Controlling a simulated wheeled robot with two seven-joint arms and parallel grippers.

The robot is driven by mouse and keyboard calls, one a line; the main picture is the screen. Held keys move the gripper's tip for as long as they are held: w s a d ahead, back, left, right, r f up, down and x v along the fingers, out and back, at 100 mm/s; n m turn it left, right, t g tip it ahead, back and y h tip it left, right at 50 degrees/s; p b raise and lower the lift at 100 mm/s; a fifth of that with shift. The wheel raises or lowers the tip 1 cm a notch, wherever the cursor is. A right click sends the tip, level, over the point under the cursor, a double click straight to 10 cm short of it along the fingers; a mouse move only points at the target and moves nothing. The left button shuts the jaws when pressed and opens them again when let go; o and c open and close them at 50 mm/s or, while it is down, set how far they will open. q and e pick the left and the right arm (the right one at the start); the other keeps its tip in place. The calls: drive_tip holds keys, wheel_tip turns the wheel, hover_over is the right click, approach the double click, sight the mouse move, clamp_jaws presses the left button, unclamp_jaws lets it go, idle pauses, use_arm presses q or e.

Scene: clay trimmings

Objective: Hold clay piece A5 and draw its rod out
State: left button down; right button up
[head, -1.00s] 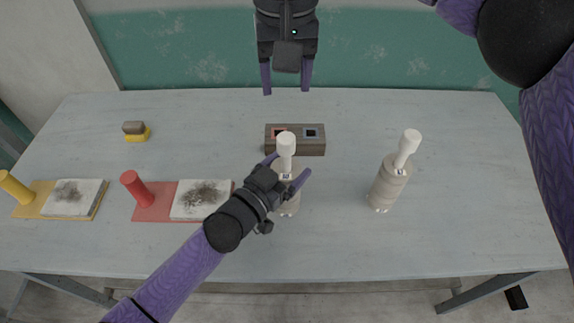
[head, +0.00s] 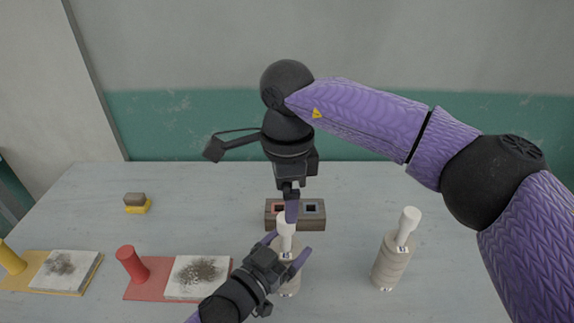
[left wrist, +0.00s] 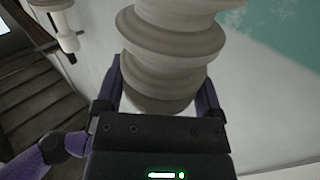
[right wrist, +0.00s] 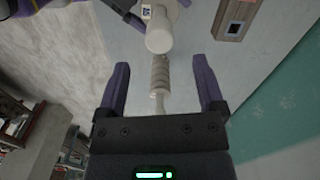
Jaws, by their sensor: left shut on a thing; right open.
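A ribbed beige clay piece (head: 290,282) stands upright at the table's middle, a white rod (head: 286,230) rising from its top. My left gripper (head: 287,250) is shut around its body; the left wrist view shows the ribbed clay (left wrist: 172,45) between the fingers. My right gripper (head: 291,218) is open, fingers pointing down at the rod in the head view. In the right wrist view the rod's rounded head (right wrist: 159,36) shows beyond the open fingers; I see no grip on it. I cannot read a label that says A5.
A second clay piece (head: 390,265) with a tilted white rod (head: 408,225) stands to the right. A dark two-slot box (head: 313,222) lies behind the held piece. Red (head: 145,291) and yellow (head: 30,288) boards with smudged white blocks lie left, a sponge (head: 138,208) behind them.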

sight(286, 231)
wheel_tip(286, 231, down, 6)
drive_tip(key=shift+f, duration=0.1)
clamp_jaws()
idle(0.7)
